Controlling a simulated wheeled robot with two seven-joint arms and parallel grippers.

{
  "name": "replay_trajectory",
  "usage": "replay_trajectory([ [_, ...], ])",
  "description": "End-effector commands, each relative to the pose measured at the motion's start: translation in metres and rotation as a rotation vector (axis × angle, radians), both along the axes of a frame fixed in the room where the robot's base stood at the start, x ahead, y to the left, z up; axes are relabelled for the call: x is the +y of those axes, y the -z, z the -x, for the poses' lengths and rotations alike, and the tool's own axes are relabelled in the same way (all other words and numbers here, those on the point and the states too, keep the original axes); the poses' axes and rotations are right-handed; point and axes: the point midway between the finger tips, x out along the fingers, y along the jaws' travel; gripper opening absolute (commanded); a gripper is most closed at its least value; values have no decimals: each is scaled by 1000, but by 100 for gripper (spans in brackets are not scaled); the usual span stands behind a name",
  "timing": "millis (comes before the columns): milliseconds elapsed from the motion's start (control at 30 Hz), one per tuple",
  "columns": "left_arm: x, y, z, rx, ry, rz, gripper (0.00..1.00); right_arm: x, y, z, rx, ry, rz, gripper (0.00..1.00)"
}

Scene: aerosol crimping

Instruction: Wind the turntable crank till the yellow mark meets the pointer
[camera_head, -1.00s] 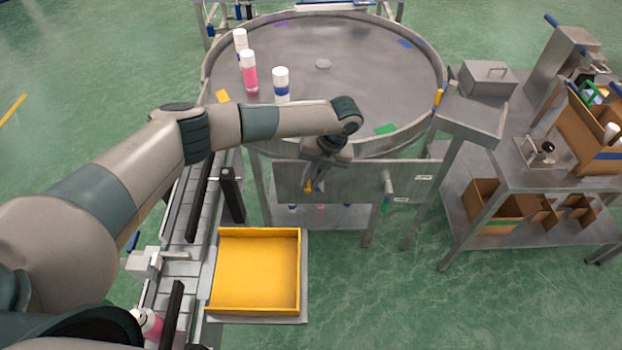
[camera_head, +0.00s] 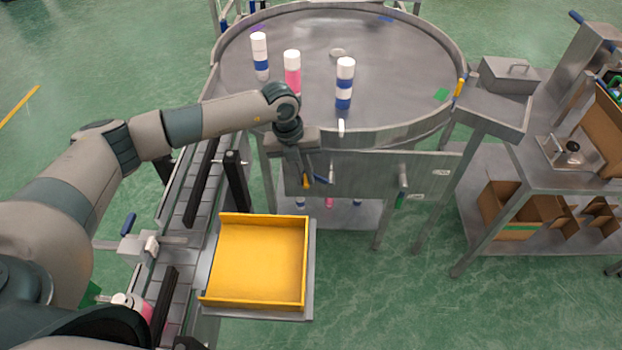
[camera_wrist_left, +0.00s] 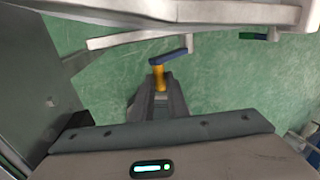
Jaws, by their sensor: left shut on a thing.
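The round steel turntable (camera_head: 400,75) carries three white-capped cans: a blue-banded one (camera_head: 260,58), a pink one (camera_head: 292,75) and another blue-banded one (camera_head: 345,85). A yellow pointer (camera_head: 460,87) stands at its right rim, with a green mark (camera_head: 441,94) just left of it. A purple mark (camera_head: 258,28) and a blue mark (camera_head: 386,19) lie near the far rim. The yellow mark is not visible. My left gripper (camera_head: 306,180) is below the near rim, shut on the crank's yellow grip (camera_wrist_left: 159,77); its blue arm (camera_wrist_left: 168,56) shows in the left wrist view. My right gripper is out of view.
A yellow tray (camera_head: 258,305) stands in front, beside a conveyor (camera_head: 172,245) on the left. A steel panel (camera_head: 425,175) lies behind the crank. A steel cart with cardboard boxes (camera_head: 495,225) is at right. Green floor is open between.

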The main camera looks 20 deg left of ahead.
Motion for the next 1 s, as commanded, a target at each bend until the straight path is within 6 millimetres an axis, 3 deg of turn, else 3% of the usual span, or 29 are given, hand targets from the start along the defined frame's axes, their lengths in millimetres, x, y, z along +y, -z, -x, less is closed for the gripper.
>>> replay_trajectory([
  [33, 5, 9, 2, -3, -3, 19, 0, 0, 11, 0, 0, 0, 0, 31],
  [200, 7, 10, 2, -22, -2, 80, 0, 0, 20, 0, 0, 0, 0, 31],
  [700, 7, 6, 1, -33, -1, 110, 0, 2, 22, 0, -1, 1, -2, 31],
  [733, 7, 6, 1, -33, -1, 110, 17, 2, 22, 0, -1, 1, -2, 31],
  [800, 7, 6, 1, -32, 0, 109, 33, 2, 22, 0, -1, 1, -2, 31],
  [1000, 7, 7, 2, -31, 0, 109, 33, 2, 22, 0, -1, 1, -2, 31],
])
